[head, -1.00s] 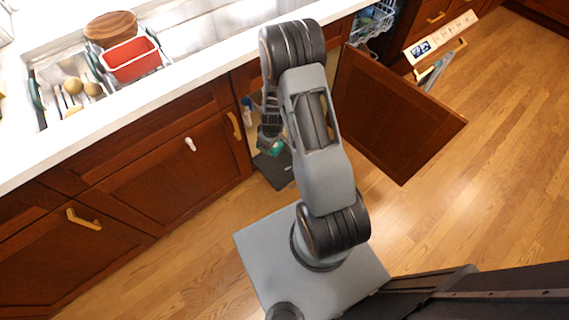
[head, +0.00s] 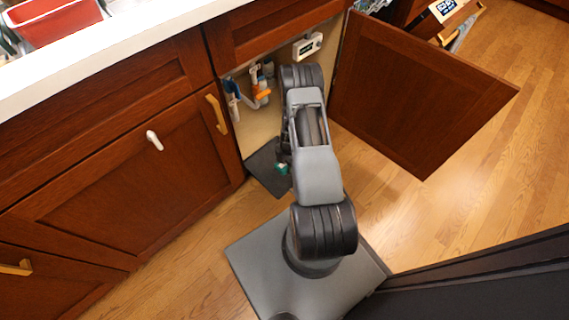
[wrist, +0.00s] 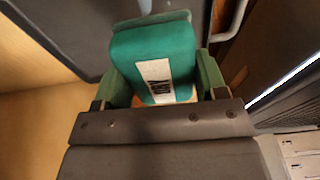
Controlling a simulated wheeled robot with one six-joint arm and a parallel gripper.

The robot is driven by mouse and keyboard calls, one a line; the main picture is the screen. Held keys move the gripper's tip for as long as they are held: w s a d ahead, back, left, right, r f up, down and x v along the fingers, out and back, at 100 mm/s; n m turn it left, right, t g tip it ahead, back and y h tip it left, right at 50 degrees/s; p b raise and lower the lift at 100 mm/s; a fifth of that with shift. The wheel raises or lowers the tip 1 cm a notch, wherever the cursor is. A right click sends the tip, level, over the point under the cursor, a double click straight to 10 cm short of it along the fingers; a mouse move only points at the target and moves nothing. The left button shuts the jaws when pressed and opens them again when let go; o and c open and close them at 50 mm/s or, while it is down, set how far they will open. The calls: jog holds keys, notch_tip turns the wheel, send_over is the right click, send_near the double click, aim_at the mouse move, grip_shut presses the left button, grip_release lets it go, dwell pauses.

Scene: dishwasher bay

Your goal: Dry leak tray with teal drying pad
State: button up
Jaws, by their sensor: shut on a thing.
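My gripper (wrist: 162,76) is shut on the teal drying pad (wrist: 184,42), a soft block with a white label, held between its green fingers. In the head view a bit of the teal pad (head: 282,169) shows beside my arm, low at the open cabinet; most of it is hidden. The dark grey leak tray (head: 262,170) lies on the floor of the open under-sink cabinet. A dark grey surface, likely the tray (wrist: 70,28), shows beyond the pad in the wrist view. I cannot tell whether the pad touches it. No water is discernible on it.
White and orange pipes (head: 258,88) and a white device with a display (head: 307,46) are inside the cabinet. The open cabinet door (head: 415,90) stands to the right of my arm. A red bin (head: 50,20) is on the counter.

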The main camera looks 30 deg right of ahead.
jog(key=shift+f+b, duration=2)
jog(key=shift+f, duration=1.85)
jog(key=shift+w+d, duration=0.1)
jog(key=shift+d, duration=0.15)
jog(key=shift+c, duration=0.4)
jog(key=shift+w+d+f, duration=0.1)
jog(key=shift+d, duration=0.7)
jog(key=shift+w+d+f, duration=0.1)
jog(key=shift+d, duration=0.65)
jog(key=shift+d+r+p, duration=0.25)
jog(key=shift+r+p, duration=0.05)
jog(key=shift+p, duration=0.15)
jog(key=a, duration=0.4)
jog(key=shift+s+f, duration=0.25)
jog(key=shift+a+r, duration=0.15)
jog(key=shift+r, duration=0.2)
jog(key=shift+r+p, duration=2)
jog(key=shift+r, duration=1.8)
